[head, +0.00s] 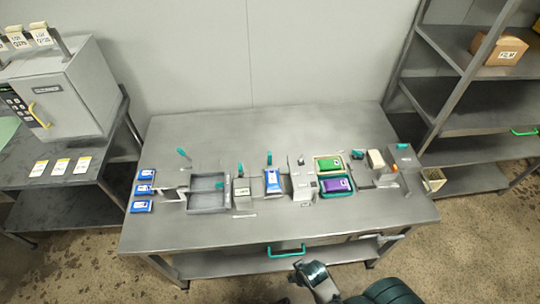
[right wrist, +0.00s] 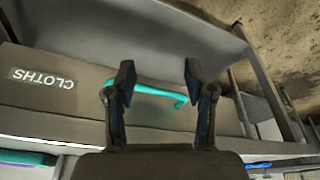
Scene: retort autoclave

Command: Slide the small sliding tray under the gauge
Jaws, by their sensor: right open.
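I cannot tell for sure which part is the small sliding tray or the gauge. A shallow grey tray (head: 208,208) with a teal knob lies on the left half of the steel table. Small fixtures stand right of it, including a grey block (head: 242,194) and a taller grey unit (head: 302,182). Green (head: 328,164) and purple (head: 336,185) packs lie beside that unit. My right gripper (head: 312,271) is in front of the table. In the right wrist view it (right wrist: 158,80) is open and empty, its fingers before a teal handle (right wrist: 160,92). My left gripper is out of view.
The steel table (head: 270,135) has a clear back strip. A drawer labelled CLOTHS (right wrist: 50,90) shows in the wrist view. Blue packs (head: 143,190) line the table's left end. A grey cabinet (head: 70,95) stands left; shelves (head: 470,95) stand right.

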